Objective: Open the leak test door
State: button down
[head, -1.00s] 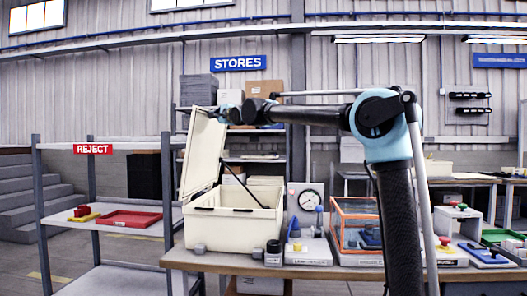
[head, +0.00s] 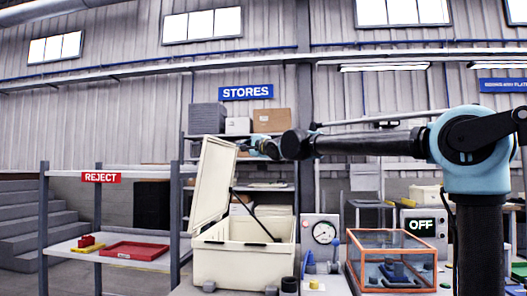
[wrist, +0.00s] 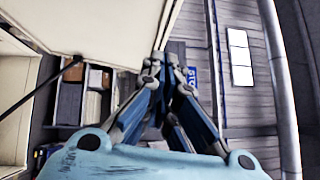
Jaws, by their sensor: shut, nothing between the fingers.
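A cream box (head: 240,262) stands on the bench in the head view. Its hinged cream lid (head: 213,185) is raised at the left, nearly upright and leaning slightly back, with a dark strut running down to the box. No written label identifies it as the leak test door. My gripper (head: 245,148) is beside the lid's upper right edge; whether it touches is unclear. In the wrist view, my gripper (wrist: 160,65) has its fingers together and empty, with the pale lid panel (wrist: 90,25) close by at upper left.
A gauge unit (head: 323,233) and an orange-framed clear case (head: 392,238) stand right of the box. A grey rack marked REJECT (head: 101,177), with a red tray (head: 134,251), is at left. Behind are shelves (head: 207,118) with boxes.

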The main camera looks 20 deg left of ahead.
jog(key=v, duration=1.3)
jog(key=shift+s+d+f, duration=0.1)
